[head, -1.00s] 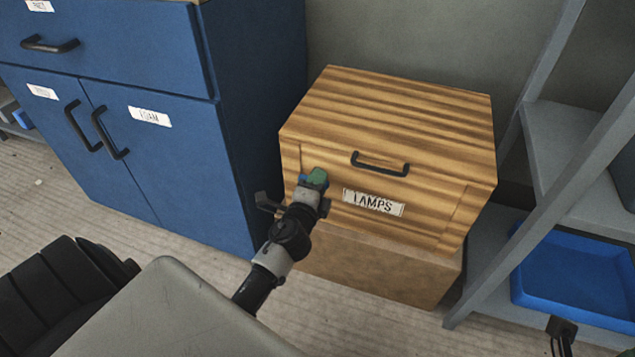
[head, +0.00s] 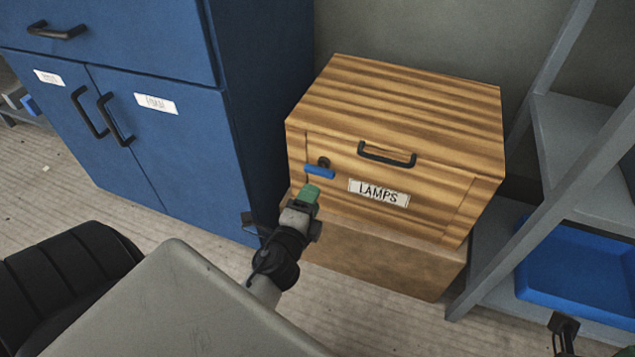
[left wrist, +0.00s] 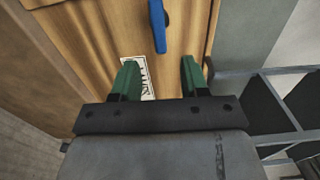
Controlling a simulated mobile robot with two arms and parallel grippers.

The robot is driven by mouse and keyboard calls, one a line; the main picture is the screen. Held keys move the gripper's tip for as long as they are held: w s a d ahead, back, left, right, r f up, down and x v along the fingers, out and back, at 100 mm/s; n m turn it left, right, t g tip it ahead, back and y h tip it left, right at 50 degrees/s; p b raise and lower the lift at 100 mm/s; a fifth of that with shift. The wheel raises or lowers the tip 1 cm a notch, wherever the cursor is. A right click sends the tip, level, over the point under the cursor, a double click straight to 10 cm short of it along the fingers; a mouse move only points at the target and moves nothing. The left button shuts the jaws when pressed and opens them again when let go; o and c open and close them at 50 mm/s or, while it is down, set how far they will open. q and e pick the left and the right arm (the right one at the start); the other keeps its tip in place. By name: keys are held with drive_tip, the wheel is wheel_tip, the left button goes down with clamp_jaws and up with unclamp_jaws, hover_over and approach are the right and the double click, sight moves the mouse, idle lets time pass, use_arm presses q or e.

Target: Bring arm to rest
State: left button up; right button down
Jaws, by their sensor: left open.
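My left gripper (head: 310,195) is open and empty in front of the wooden cabinet (head: 415,95) labelled LAMPS. In the head view its green tip shows just below a blue turn handle (head: 319,172) on the cabinet's front. In the left wrist view the green fingers (left wrist: 159,78) are apart with nothing between them. The blue handle (left wrist: 158,27) lies beyond the fingertips, clear of them. The cabinet door is shut. A green tip (head: 626,351) at the bottom right corner looks like part of my right gripper, mostly out of frame.
A blue cabinet (head: 165,170) with black handles stands to the left. The wooden cabinet rests on a brown box (head: 385,265). A grey shelf rack (head: 580,150) with a blue tray (head: 575,270) stands close on the right. Some bare floor shows at left.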

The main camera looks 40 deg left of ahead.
use_arm(q)
drive_tip(key=shift+s+d, duration=0.15)
drive_tip(key=shift+s, duration=0.55)
